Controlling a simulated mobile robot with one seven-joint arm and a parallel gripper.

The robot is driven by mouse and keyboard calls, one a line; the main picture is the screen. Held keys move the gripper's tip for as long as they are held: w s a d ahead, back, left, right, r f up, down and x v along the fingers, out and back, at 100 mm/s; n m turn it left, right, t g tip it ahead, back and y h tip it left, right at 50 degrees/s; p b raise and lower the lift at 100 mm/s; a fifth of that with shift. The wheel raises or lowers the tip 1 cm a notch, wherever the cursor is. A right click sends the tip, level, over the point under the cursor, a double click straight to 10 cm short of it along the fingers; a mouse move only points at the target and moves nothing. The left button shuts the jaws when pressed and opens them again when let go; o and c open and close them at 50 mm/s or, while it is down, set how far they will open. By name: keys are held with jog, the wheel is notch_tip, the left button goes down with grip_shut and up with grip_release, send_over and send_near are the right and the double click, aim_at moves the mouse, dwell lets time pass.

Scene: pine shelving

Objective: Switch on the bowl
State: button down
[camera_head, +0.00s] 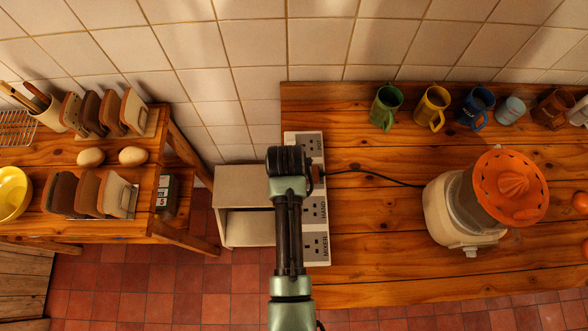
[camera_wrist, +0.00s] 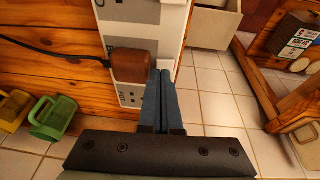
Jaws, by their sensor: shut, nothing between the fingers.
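A yellow bowl (camera_head: 12,192) sits at the left edge of the head view on the wooden shelf unit; no switch shows on it. A white socket strip (camera_head: 316,250) with grey socket plates lies along the left end of the wooden counter; it also shows in the wrist view (camera_wrist: 173,22). A brown plug (camera_wrist: 131,66) with a black cord sits in one socket. My gripper (camera_wrist: 163,76) is shut and empty, its fingertips over the strip just right of the plug. Whether they touch the strip I cannot tell. In the head view my arm hides part of the strip.
A cream juicer with an orange top (camera_head: 510,186) stands on the counter at the right; the cord runs towards it. Several mugs, including a green one (camera_head: 386,107), line the back. A pale open box (camera_head: 243,190) stands between counter and shelf unit. The counter's front middle is clear.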

jog(key=shift+f, duration=0.35)
